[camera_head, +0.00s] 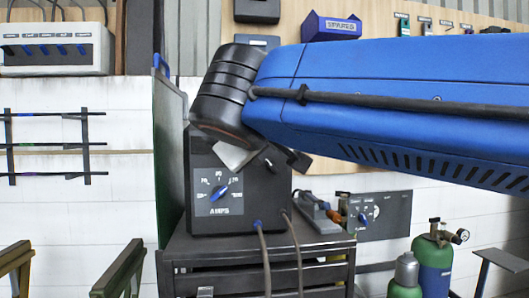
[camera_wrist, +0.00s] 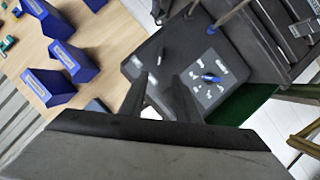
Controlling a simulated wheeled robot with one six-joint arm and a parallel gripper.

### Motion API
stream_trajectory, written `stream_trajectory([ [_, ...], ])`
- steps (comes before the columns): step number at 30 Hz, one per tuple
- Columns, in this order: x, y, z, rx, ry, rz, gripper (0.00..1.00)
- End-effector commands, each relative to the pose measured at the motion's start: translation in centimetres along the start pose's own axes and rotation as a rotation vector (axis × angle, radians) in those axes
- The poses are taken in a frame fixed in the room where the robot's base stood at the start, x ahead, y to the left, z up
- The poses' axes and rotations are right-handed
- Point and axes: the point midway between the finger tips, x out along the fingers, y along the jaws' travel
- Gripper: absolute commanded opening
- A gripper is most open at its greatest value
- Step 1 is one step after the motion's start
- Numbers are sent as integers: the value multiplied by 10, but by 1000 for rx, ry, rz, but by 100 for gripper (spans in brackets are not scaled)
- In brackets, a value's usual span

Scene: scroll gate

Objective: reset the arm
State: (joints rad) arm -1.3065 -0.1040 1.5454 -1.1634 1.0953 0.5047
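My blue arm reaches in from the right in the head view and ends in a dark wrist in front of the black AMPS box. My gripper (camera_wrist: 160,82) shows in the wrist view with its two dark fingers apart and nothing between them. In the head view my gripper (camera_head: 265,162) is partly hidden at the top of the box, and I cannot tell whether it touches it. The AMPS box (camera_head: 214,215) has a grey dial plate with a blue knob (camera_head: 221,193). The dial also shows in the wrist view (camera_wrist: 210,78).
The box stands on a dark cart (camera_head: 255,246) with two cables hanging in front. A green screen (camera_head: 170,150) is at its left. Gas bottles (camera_head: 433,262) stand at the right. Blue bins (camera_head: 331,27) hang on the wooden board, several in the wrist view (camera_wrist: 48,88).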

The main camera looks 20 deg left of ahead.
Motion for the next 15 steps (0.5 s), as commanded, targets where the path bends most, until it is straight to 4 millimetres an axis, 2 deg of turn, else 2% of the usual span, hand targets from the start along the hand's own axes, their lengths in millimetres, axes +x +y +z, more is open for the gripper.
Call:
stream_trajectory([
  [8,2,2,4,1,-6,0,29],
  [11,9,11,22,5,-37,0,29],
  [14,21,27,57,16,-94,-3,29],
  [15,26,34,74,21,-123,-6,29],
])
